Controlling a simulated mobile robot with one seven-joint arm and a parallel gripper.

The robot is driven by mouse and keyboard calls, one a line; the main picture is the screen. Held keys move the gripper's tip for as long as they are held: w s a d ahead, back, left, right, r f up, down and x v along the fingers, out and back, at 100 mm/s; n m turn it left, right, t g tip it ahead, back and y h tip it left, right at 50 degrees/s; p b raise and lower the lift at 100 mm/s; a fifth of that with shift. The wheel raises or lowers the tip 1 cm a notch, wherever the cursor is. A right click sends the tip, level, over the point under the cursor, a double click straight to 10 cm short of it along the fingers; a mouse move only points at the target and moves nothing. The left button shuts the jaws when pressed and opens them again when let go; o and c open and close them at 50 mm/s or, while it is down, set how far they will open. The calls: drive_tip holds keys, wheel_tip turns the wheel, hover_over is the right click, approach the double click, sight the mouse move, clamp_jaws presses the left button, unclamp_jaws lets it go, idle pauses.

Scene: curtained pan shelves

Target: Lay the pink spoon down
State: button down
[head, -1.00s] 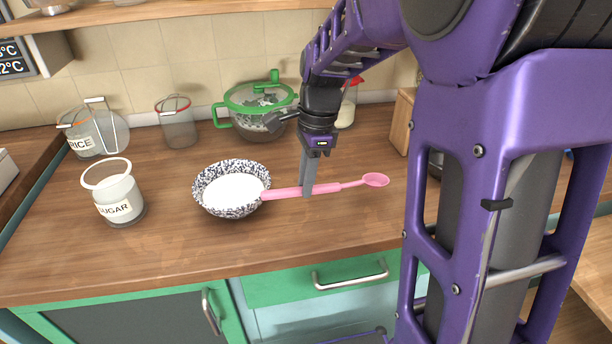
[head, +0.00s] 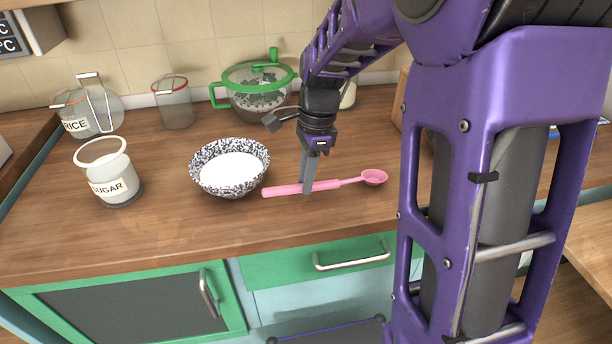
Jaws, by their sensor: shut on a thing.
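The pink spoon (head: 345,182) is in the head view, right of the speckled bowl, with its handle pointing left and its scoop to the right. My gripper (head: 308,187) points down and is shut on the spoon's handle. The spoon is level and low over the wooden counter (head: 180,235); I cannot tell whether it touches the wood. The handle's left end is close to the lower right of the bowl (head: 203,178), which holds white powder.
A sugar jar (head: 121,190) stands left of the bowl. The counter's front strip is clear.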

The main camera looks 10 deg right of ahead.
drive_tip(key=shift+a+f+h, duration=0.2)
drive_tip(key=shift+f+h, duration=0.3)
drive_tip(key=shift+f, duration=0.15)
drive_tip(key=c, duration=1.1)
unclamp_jaws()
drive_tip(key=shift+o, duration=0.2)
drive_tip(key=o, duration=0.5)
drive_tip(key=shift+o, duration=0.2)
drive_tip(key=shift+r, duration=0.1)
wheel_tip(320, 180, up, 17)
drive_tip(key=d+p, duration=0.1)
drive_tip(key=p, duration=0.2)
